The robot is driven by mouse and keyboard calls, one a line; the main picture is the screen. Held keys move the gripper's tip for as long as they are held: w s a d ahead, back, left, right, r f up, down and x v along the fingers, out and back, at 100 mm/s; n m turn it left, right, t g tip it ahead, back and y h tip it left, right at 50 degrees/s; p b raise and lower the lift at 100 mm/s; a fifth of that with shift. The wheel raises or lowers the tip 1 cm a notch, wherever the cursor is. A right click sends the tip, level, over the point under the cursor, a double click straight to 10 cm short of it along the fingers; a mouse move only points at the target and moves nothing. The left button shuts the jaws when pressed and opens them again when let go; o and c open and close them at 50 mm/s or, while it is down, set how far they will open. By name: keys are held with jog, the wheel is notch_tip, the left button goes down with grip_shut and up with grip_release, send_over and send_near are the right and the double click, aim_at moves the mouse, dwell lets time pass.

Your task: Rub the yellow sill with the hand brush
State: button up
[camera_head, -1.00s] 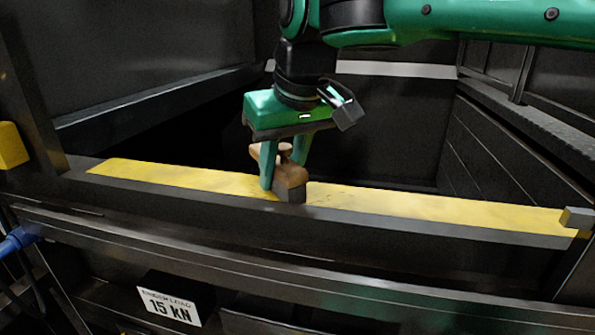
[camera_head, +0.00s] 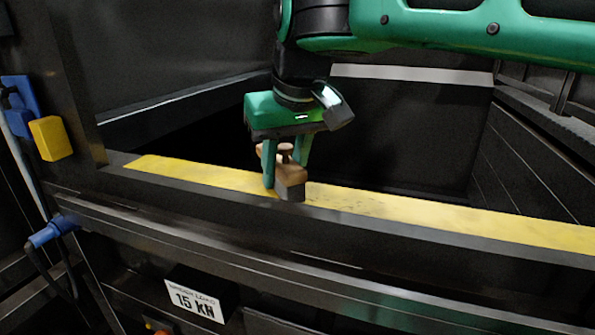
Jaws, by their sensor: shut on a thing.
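The yellow sill (camera_head: 400,209) is a long strip on top of the dark front beam, running from the left post to the right edge of the view. Dark smudges show on it just right of the brush. The hand brush (camera_head: 291,178) has a brown wooden body with a knob on top and a dark lower part. My green gripper (camera_head: 285,172) points down and is shut on the brush, one finger on each side. The brush is at the sill, seemingly resting on it. Its underside and the contact are hidden.
Behind the sill is the dark open compactor chamber (camera_head: 400,130) with side walls. A left post (camera_head: 55,90) carries a yellow block (camera_head: 50,138). A blue plug (camera_head: 50,231) with cables is at lower left. A "15 kN" sign (camera_head: 194,301) is below the beam.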

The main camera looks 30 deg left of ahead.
aim_at(325, 193)
jog(key=shift+s+a, duration=0.25)
jog(key=shift+a, duration=0.9)
jog(key=shift+d, duration=0.1)
jog(key=shift+w+d+f, duration=0.1)
jog(key=shift+w+d, duration=0.15)
jog(key=shift+d, duration=0.65)
jog(key=shift+w+d+r, duration=0.1)
jog(key=shift+w+d, duration=0.1)
jog(key=shift+d, duration=0.65)
jog(key=shift+w+d+r, duration=0.1)
jog(key=shift+w+d, duration=0.1)
jog(key=shift+d, duration=0.6)
jog(key=shift+w+d, duration=0.2)
jog(key=shift+d, duration=0.65)
jog(key=shift+w+d+f, duration=0.1)
jog(key=shift+w+d, duration=0.1)
jog(key=shift+d, duration=0.7)
jog(key=shift+w+d+f, duration=0.1)
jog(key=shift+w+d, duration=0.1)
jog(key=shift+d, duration=0.65)
jog(key=shift+w+d+r, duration=0.1)
jog(key=shift+w+d, duration=0.3)
jog(key=shift+d, duration=1.3)
jog(key=shift+w+d+f, duration=0.1)
jog(key=shift+w+d, duration=0.25)
jog(key=shift+d, duration=1.3)
jog(key=shift+w+d+r, duration=0.1)
jog(key=shift+w+d, duration=0.3)
jog(key=shift+d, duration=1.3)
